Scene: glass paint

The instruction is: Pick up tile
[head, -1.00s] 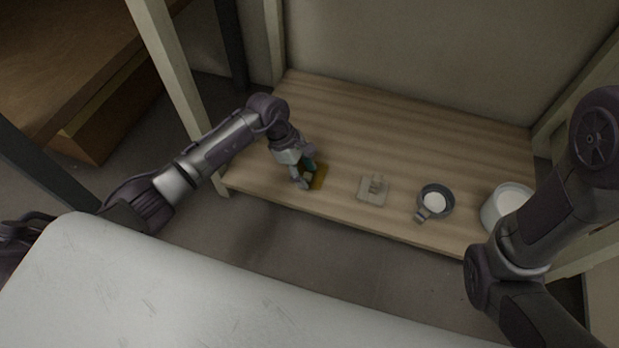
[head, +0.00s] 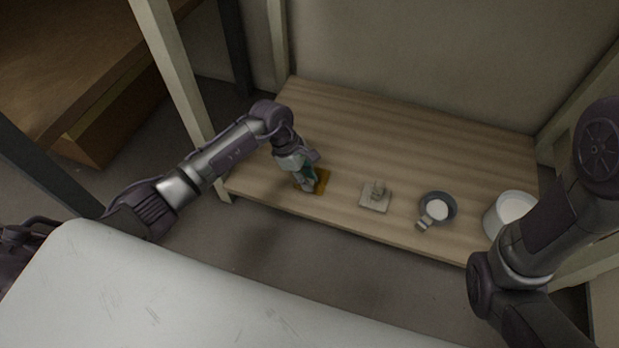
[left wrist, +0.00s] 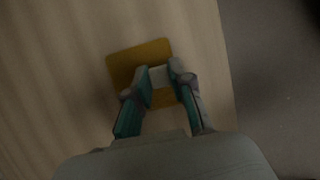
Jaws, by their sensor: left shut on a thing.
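The amber square tile (head: 321,183) is at the front left of the wooden board. It also shows in the left wrist view (left wrist: 124,66), with a small pale block (left wrist: 160,77) on its middle. My left gripper (head: 308,183) is over the tile, pointing down. In the left wrist view, its teal-lined fingers (left wrist: 161,84) are shut on the pale block, one on each side. The fingers hide part of the tile. I cannot tell whether the tile touches the board. My right arm shows at the right edge, but its gripper is out of view.
To the right on the wooden board (head: 400,140) are a beige tile with a knob (head: 371,204), a dark cup (head: 451,208) with pale contents and a white pot (head: 494,217). The back of the board is clear. A pale post (head: 172,75) stands left.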

